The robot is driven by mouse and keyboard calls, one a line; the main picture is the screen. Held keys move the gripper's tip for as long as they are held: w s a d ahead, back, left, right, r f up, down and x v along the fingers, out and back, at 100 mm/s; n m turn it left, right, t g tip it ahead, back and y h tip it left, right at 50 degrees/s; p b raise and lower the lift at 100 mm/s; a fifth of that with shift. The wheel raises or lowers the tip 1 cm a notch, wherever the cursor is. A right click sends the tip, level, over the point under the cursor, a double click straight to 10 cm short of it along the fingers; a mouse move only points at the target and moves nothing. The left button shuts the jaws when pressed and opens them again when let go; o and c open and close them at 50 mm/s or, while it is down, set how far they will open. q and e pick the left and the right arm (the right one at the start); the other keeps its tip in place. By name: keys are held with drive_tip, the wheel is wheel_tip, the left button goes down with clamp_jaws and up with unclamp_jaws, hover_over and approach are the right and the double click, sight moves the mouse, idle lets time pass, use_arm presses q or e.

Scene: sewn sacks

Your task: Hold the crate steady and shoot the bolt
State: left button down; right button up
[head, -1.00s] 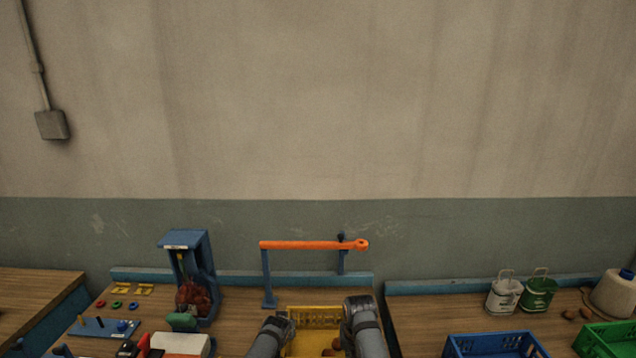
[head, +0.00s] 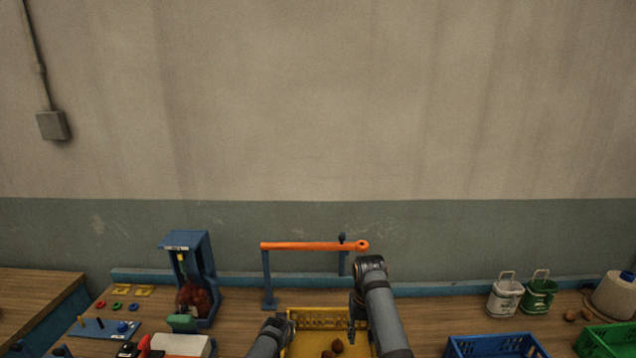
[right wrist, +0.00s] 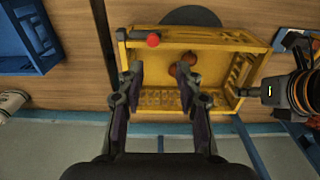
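The yellow crate (head: 318,312) stands on the bench at the bottom centre of the head view; its near part is cut off. The right wrist view shows its far rim (right wrist: 225,37) and slotted walls. A dark bolt with a red knob (right wrist: 153,40) lies along one long wall there, near a corner. My right gripper (right wrist: 160,77) is open and empty above the crate, with the bolt beyond its fingertips. My left gripper (head: 288,326) is at the crate's left end wall, and it also shows in the right wrist view (right wrist: 250,92); whether its fingers pinch the wall is unclear.
Brown round things (head: 332,350) lie in the crate. An orange bar (head: 310,245) on blue posts stands behind it. A blue stand (head: 190,275) and a pegboard (head: 105,328) are at left. A blue crate (head: 495,345) and two pots (head: 520,293) are at right.

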use_arm(q)
drive_tip(key=shift+d, duration=0.1)
use_arm(e)
drive_tip(key=shift+g, duration=0.3)
drive_tip(key=f, duration=0.3)
drive_tip(key=d+f, duration=0.1)
drive_tip(key=f, duration=0.5)
drive_tip(key=shift+d+f, duration=0.1)
drive_tip(key=shift+d, duration=0.15)
drive_tip(key=shift+c, duration=0.3)
clamp_jaws()
drive_tip(key=shift+d, duration=1.6)
